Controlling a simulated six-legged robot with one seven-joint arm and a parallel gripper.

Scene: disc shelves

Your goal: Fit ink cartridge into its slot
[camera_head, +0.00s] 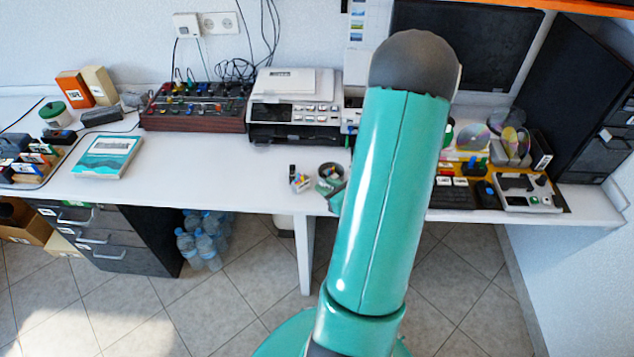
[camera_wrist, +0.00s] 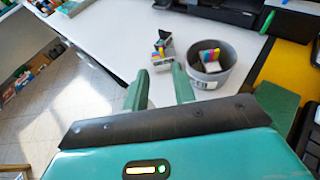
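In the wrist view, an ink cartridge (camera_wrist: 162,53) with coloured marks and a pale base stands on the white desk, just beyond my fingertips. A round grey cup (camera_wrist: 226,73) stands to its right, with another colour-marked cartridge (camera_wrist: 209,58) inside. My gripper (camera_wrist: 160,82) is open, and its two green fingers have nothing between them. The head view shows the cartridge (camera_head: 299,180) and the cup (camera_head: 331,170) near the desk's front edge; my arm hides most of the gripper there. The white and black printer (camera_head: 295,104) stands behind them; I cannot make out an empty slot.
A dark control panel (camera_head: 195,107) with cables is left of the printer. A teal book (camera_head: 108,156) lies farther left. A keyboard (camera_head: 452,194), discs (camera_head: 472,137) and a grey console (camera_head: 527,192) crowd the right side. The desk between book and cartridge is clear.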

